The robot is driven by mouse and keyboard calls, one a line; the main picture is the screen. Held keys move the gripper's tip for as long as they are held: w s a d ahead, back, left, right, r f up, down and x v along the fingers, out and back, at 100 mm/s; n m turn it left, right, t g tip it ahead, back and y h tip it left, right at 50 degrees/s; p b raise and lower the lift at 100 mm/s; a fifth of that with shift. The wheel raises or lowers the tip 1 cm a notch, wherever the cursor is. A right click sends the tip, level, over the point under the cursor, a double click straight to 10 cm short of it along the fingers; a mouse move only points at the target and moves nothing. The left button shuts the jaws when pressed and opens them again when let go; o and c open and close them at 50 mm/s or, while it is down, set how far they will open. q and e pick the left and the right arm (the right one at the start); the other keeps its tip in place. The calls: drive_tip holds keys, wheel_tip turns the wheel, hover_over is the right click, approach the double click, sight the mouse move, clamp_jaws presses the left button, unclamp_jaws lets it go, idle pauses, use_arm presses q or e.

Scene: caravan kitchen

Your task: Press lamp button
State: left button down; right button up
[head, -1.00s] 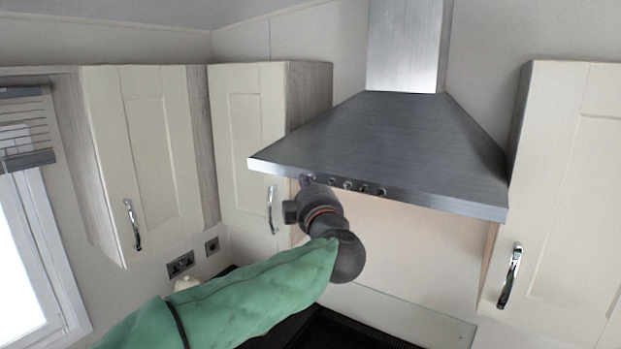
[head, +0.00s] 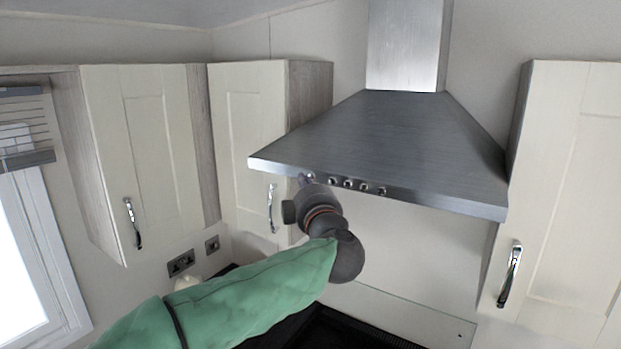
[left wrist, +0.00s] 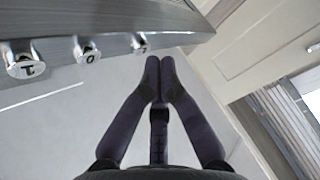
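A row of several small round metal buttons (head: 348,184) runs along the front edge of the steel cooker hood (head: 400,145). I cannot tell from markings which is the lamp button. My left gripper (head: 307,181) is at the left end of this row, partly hidden behind its own wrist. In the left wrist view its two dark fingers (left wrist: 160,63) meet at the tips, shut and empty. The nearest button (left wrist: 138,42) is just up and left of the tips; I cannot tell whether they touch. A button marked 1 (left wrist: 24,66) is farther left. My right gripper is out of view.
Cream wall cabinets (head: 248,130) flank the hood on the left, and another cabinet (head: 570,190) stands on the right. A dark hob (head: 350,330) lies below. A window (head: 25,250) is at far left.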

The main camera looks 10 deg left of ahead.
use_arm(q)
drive_tip(key=s+a+b, duration=0.1)
drive_tip(key=s+a, duration=0.1)
drive_tip(key=s, duration=0.3)
drive_tip(key=shift+s+b, duration=0.3)
drive_tip(key=shift+s, duration=0.05)
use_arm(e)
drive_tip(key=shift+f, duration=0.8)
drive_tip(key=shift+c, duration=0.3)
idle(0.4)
